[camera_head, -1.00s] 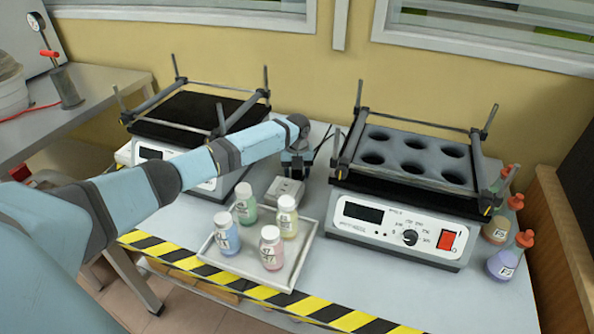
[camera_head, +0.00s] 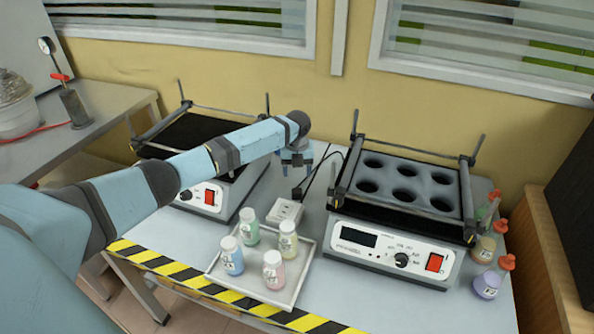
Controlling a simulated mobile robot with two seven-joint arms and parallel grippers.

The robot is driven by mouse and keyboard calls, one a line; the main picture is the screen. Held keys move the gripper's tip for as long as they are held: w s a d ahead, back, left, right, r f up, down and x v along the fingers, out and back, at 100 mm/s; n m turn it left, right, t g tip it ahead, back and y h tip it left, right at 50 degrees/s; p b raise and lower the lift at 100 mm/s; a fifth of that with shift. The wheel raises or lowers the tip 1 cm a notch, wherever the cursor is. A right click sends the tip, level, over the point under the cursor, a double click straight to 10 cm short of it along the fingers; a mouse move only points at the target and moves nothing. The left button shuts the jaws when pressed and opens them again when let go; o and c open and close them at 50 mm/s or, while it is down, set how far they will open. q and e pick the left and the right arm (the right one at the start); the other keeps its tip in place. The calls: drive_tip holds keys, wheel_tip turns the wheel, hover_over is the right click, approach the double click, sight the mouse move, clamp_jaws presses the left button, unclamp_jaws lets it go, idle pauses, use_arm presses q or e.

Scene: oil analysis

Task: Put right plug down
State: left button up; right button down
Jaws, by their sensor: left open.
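My left gripper (camera_head: 297,163) points down behind the tray, between the two shaker devices, and is open. A small dark plug (camera_head: 297,193) is just below its fingers, apart from them, at the back edge of a white socket box (camera_head: 283,213). A black cable (camera_head: 318,172) runs from the plug up and right toward the right device (camera_head: 385,250). I cannot tell whether the plug is in the socket or lies beside it. My right gripper is not in view.
A white tray (camera_head: 297,285) with several capped bottles stands in front of the socket box. The left device (camera_head: 207,197) is behind my left arm. Flasks with red stoppers (camera_head: 487,283) stand at the right. The table is clear between tray and right device.

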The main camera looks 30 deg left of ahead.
use_arm(q)
wheel_tip(320, 180, up, 3)
drive_tip(key=shift+r+p, duration=0.15)
drive_tip(key=shift+p, duration=0.8)
